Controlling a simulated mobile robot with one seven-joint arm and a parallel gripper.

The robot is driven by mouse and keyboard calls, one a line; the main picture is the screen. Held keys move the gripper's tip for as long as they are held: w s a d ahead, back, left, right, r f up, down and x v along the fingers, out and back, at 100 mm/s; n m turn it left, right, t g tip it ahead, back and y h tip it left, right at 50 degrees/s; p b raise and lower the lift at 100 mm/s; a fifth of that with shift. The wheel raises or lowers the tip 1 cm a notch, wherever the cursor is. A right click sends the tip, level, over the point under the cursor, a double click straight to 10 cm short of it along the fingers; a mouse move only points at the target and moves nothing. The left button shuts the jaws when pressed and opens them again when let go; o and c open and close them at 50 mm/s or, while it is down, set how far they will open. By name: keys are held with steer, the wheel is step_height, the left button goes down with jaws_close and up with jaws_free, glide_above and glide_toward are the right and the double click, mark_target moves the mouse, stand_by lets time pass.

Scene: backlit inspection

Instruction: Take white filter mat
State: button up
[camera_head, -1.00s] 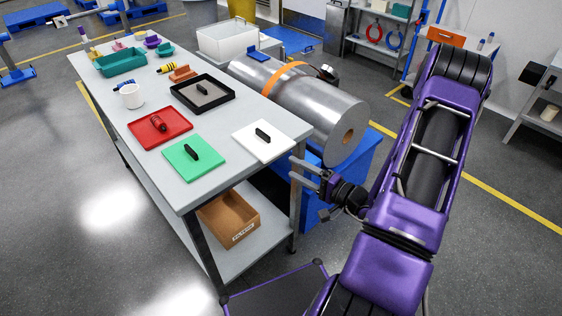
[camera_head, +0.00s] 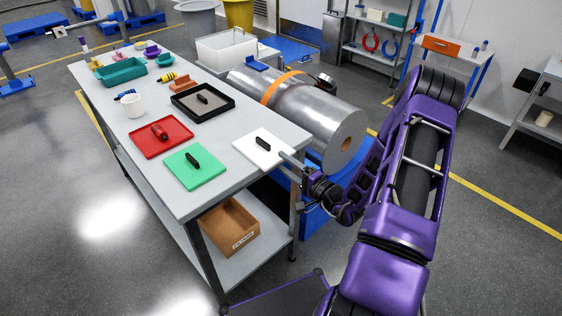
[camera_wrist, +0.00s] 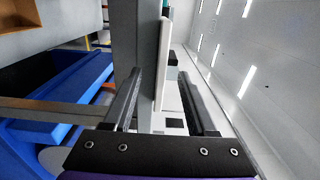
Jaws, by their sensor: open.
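The white filter mat (camera_head: 273,154) is a flat white square with a black handle block on top. It lies at the near right corner of the grey table. In the wrist view the mat (camera_wrist: 163,60) appears edge-on as a thin white strip between the two fingers. My gripper (camera_head: 288,163) is at the mat's right corner, beside the table edge, with its fingers apart. In the wrist view the gripper (camera_wrist: 162,82) has the table side on its left. I cannot tell whether a finger touches the mat.
On the table (camera_head: 225,178) a green mat (camera_head: 209,174) and a red tray (camera_head: 147,147) lie left of the white mat, with a black-rimmed tray (camera_head: 226,113) behind. A cardboard box (camera_head: 230,228) sits on the lower shelf.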

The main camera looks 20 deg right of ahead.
steer(key=shift+w+a, duration=0.25)
steer(key=shift+w, duration=0.35)
jaws_close()
stand_by(0.6)
step_height(320, 180, up, 3)
steer(key=shift+f+p, duration=0.15)
steer(key=shift+p, duration=0.65)
steer(key=shift+f, duration=0.15)
